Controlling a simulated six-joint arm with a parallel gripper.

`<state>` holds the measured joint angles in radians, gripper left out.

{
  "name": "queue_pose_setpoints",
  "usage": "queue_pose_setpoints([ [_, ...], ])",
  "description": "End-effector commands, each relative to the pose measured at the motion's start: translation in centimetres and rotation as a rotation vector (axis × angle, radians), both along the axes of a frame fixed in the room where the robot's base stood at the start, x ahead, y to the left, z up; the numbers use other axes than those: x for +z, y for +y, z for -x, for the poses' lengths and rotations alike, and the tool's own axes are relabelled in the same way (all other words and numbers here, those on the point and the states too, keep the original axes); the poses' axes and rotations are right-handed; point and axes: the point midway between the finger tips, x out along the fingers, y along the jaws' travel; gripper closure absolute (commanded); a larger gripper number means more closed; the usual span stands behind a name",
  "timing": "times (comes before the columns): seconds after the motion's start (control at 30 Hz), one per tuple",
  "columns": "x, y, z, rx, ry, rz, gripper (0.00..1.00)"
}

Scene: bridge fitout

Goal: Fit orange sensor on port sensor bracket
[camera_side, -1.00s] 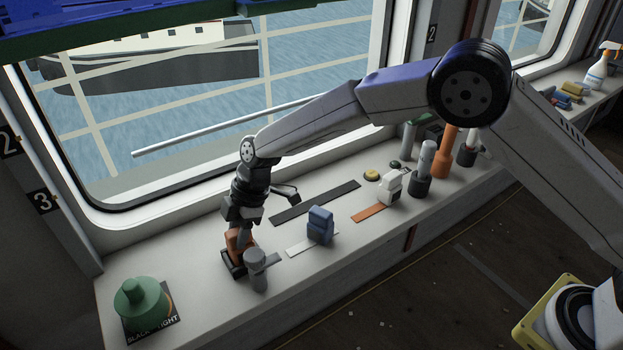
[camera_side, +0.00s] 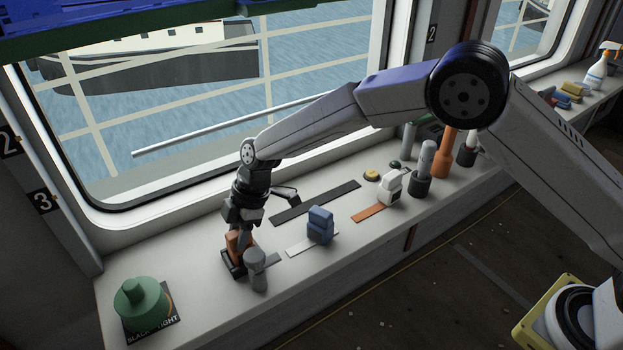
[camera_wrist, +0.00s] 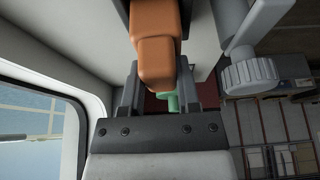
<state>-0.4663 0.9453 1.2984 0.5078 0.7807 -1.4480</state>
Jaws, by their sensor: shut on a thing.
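The orange sensor (camera_side: 238,244) is at the left part of the white sill, in a dark base (camera_side: 230,265) that I take for the port sensor bracket. A grey knobbed post (camera_side: 257,268) stands just right of it. My gripper (camera_side: 241,229) points down and is shut on the orange sensor. In the wrist view the sensor (camera_wrist: 156,55) lies between the two fingers of my gripper (camera_wrist: 157,88), and a grey ribbed knob (camera_wrist: 250,73) is at its right. Whether the sensor is fully seated cannot be told; its lower end is hidden.
A green lamp-like piece (camera_side: 141,301) stands at the left end of the sill. A blue block (camera_side: 320,225), a white block (camera_side: 391,188) and grey cylinders stand to the right. Flat strips lie between them. The window is behind.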

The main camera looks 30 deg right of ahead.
Motion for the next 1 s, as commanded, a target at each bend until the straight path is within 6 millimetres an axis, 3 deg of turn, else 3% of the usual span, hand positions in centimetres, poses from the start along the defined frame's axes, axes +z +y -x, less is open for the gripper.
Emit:
queue_pose_setpoints([
  [0.73,-1.02,-0.02,0.03,0.000,0.001,0.001,1.00],
  [0.77,-1.03,-0.01,0.04,0.000,0.001,0.001,0.53],
  [0.8,-1.05,-0.02,0.04,-0.001,0.001,0.001,0.41],
  [0.87,-1.06,-0.03,0.06,0.000,0.002,0.001,0.21],
  [1.0,-1.09,-0.05,0.09,0.000,0.003,0.002,0.18],
])
